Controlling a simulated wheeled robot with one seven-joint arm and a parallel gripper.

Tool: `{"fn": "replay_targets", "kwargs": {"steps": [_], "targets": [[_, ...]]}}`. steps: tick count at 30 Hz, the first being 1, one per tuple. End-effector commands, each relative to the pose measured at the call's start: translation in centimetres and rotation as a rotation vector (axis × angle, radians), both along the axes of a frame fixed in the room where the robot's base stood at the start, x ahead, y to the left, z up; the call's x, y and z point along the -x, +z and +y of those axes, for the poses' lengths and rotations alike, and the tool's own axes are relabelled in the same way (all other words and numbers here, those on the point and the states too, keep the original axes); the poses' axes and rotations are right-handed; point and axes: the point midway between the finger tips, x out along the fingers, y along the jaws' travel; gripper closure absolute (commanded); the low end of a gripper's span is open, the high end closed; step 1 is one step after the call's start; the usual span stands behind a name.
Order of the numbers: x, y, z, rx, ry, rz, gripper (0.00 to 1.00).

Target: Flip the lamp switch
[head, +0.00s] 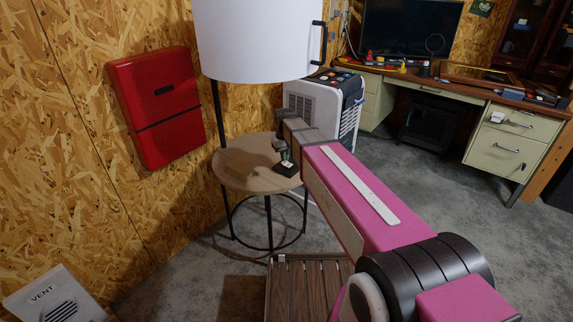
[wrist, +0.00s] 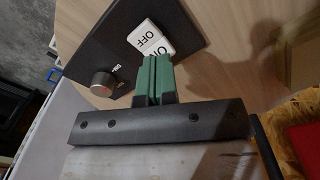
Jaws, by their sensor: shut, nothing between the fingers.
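A floor lamp with a large white shade (head: 250,40) and a thin black pole (head: 217,112) stands at the round wooden side table (head: 235,177). A dark switch plate (head: 285,171) lies on the tabletop; in the wrist view the plate (wrist: 185,25) carries a white rocker switch (wrist: 150,36) marked OFF and ON and a dark round knob (wrist: 103,83). My gripper (wrist: 156,58) has green fingers pressed together, empty, with their tips at the ON half; whether they touch it I cannot tell. In the head view my gripper (head: 285,152) is just above the plate.
A wooden block (head: 238,163) sits on the table left of the plate. A white and dark appliance (head: 320,103) stands behind. A red wall cabinet (head: 158,105) hangs at left. A slatted wooden piece (head: 300,288) is below my arm. Grey floor lies open at right.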

Motion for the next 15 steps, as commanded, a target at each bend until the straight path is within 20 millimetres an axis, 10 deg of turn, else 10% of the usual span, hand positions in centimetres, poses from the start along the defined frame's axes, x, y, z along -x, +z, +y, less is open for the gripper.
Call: {"fn": "replay_targets", "kwargs": {"steps": [15], "targets": [[0.01, -0.7, 0.0, 0.0, 0.0, 0.0, 1.0]]}}
